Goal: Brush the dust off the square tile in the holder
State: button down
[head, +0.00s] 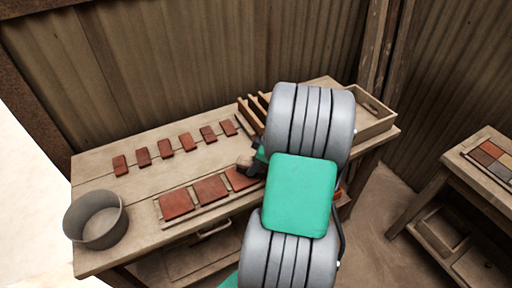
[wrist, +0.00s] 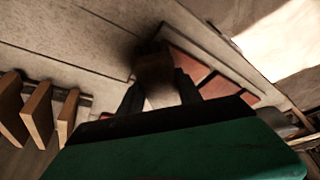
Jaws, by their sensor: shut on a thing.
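My gripper (head: 256,163) is shut on a brown, blocky thing that looks like the brush (head: 245,160). In the wrist view the brush (wrist: 154,62) sits dark and blurred between the two black fingers (wrist: 160,95). Several reddish square tiles lie in a row in a flat wooden holder (head: 190,217) at the bench's front. The right tile (head: 238,180) is partly hidden by my gripper and arm. The brush is over or beside this tile; I cannot tell whether it touches. Tiles (wrist: 218,87) also show beside the brush in the wrist view. Dust is not discernible.
Several smaller red tiles (head: 165,145) lie in a row behind the holder. A grey bucket (head: 95,220) stands at the left end. A slatted rack (head: 252,108) and a wooden tray (head: 378,125) are at the right. Another bench (head: 455,176) stands far right.

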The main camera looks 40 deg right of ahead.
notch_tip(320, 180, up, 2)
jog(key=shift+w+r+p, duration=0.1)
jog(key=shift+r+p, duration=0.1)
jog(key=shift+p, duration=0.25)
jog(key=shift+r+p, duration=1.25)
jog(key=shift+r, duration=0.95)
